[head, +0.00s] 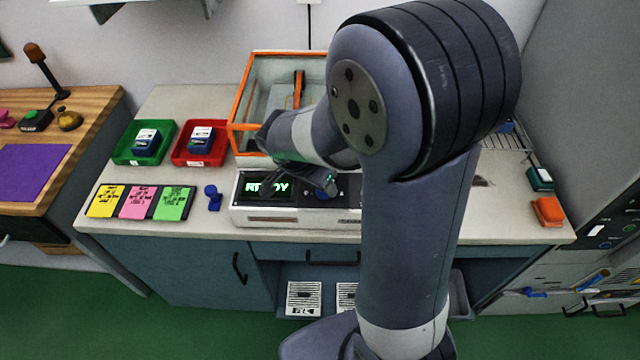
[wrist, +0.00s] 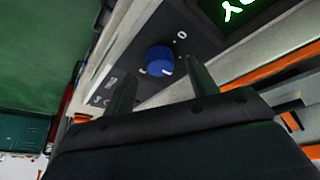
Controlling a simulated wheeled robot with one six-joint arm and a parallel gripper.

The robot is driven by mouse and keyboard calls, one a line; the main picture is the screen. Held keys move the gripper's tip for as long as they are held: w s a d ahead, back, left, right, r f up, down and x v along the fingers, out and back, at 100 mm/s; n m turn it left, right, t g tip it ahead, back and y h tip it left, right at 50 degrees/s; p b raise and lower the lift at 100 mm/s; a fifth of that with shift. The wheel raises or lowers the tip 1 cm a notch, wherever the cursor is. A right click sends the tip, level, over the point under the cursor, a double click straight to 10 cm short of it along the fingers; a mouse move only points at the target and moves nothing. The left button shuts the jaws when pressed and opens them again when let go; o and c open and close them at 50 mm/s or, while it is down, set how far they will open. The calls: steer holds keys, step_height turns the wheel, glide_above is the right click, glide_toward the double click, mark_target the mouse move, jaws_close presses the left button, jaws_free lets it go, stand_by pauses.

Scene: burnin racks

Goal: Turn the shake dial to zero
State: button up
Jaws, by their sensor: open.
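The shake dial is a round blue knob (wrist: 160,58) on the dark front panel of a pale bench unit (head: 262,218). A white 0 stands at the panel's upper right of the knob in the wrist view, and other marks lie to its lower left. A small pale mark shows on the knob's lower edge. A green lit display (head: 267,186) on the unit seems to read READY. My gripper (wrist: 160,70) is open, with one finger on either side of the knob in the picture; I cannot tell whether they touch it. In the head view my gripper (head: 327,183) partly covers the dial.
An orange-framed clear box (head: 240,95) stands behind the unit. Green (head: 128,160) and red (head: 182,162) trays, coloured note cards (head: 138,203) and a small blue object (head: 212,198) lie to the left. An orange item (head: 547,210) lies at the right. My arm hides the unit's right part.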

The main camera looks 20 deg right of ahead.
steer(key=shift+x, duration=1.25)
steer(key=shift+c, duration=0.2)
steer(key=c, duration=0.9)
